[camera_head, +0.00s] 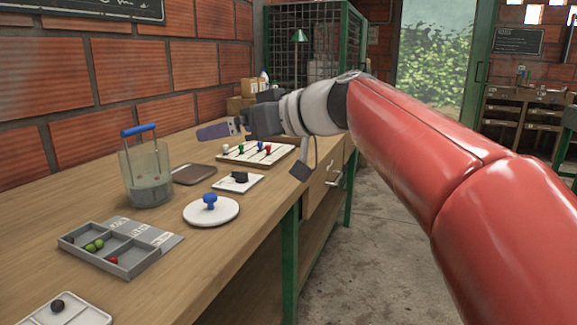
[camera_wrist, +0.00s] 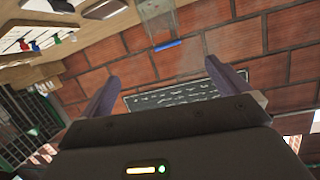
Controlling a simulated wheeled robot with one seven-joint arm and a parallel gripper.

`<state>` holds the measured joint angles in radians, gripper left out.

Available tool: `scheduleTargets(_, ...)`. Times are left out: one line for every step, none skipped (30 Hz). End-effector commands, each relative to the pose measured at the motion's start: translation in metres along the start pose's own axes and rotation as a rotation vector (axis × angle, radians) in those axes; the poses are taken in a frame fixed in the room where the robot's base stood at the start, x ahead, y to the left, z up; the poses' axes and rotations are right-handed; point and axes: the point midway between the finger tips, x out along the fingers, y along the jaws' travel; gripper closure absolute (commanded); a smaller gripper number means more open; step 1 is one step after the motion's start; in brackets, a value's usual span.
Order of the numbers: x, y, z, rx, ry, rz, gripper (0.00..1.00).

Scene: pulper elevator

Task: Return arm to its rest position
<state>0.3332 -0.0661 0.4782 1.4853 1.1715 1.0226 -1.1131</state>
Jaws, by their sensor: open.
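My red arm reaches in from the right in the head view, and my gripper (camera_head: 222,130) is held above the wooden bench, pointing left toward the brick wall. In the wrist view my gripper (camera_wrist: 168,85) shows two purple-grey fingers spread wide apart with nothing between them. The picture there is turned, with the brick wall and a chalkboard (camera_wrist: 185,95) beyond the fingers. In the head view the gripper is above and behind the board with coloured pegs (camera_head: 256,153), apart from it.
On the bench (camera_head: 175,233) stand a clear container with a blue handle (camera_head: 148,175), a round white plate with a blue knob (camera_head: 211,211), a grey divided tray (camera_head: 110,252) holding small balls, and a brown tray (camera_head: 194,174). A wire cage (camera_head: 312,45) stands behind. Floor right of the bench is clear.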

Motion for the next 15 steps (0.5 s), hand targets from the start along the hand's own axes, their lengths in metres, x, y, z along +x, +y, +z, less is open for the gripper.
scheduleTargets(-0.001, -0.004, 0.014, 0.018, -0.04, 0.022, 0.0)
scheduleTargets(-0.002, -0.004, 0.023, 0.032, -0.066, 0.038, 0.0)
scheduleTargets(-0.004, -0.005, 0.035, 0.052, -0.101, 0.062, 0.0)
scheduleTargets(-0.006, -0.006, 0.045, 0.068, -0.128, 0.08, 0.0)
scheduleTargets(-0.009, -0.007, 0.055, 0.084, -0.155, 0.101, 0.0)
scheduleTargets(-0.013, -0.007, 0.07, 0.108, -0.192, 0.13, 0.0)
scheduleTargets(-0.017, -0.008, 0.081, 0.127, -0.221, 0.154, 0.0)
scheduleTargets(-0.021, -0.009, 0.093, 0.147, -0.25, 0.18, 0.0)
scheduleTargets(-0.029, -0.01, 0.111, 0.176, -0.289, 0.218, 0.0)
scheduleTargets(-0.035, -0.011, 0.125, 0.199, -0.321, 0.249, 0.0)
scheduleTargets(-0.043, -0.013, 0.14, 0.223, -0.353, 0.284, 0.0)
scheduleTargets(-0.056, -0.015, 0.163, 0.26, -0.397, 0.336, 0.0)
scheduleTargets(-0.067, -0.016, 0.18, 0.288, -0.428, 0.38, 0.0)
scheduleTargets(-0.079, -0.018, 0.199, 0.32, -0.46, 0.425, 0.0)
scheduleTargets(-0.096, -0.021, 0.225, 0.36, -0.499, 0.488, 0.0)
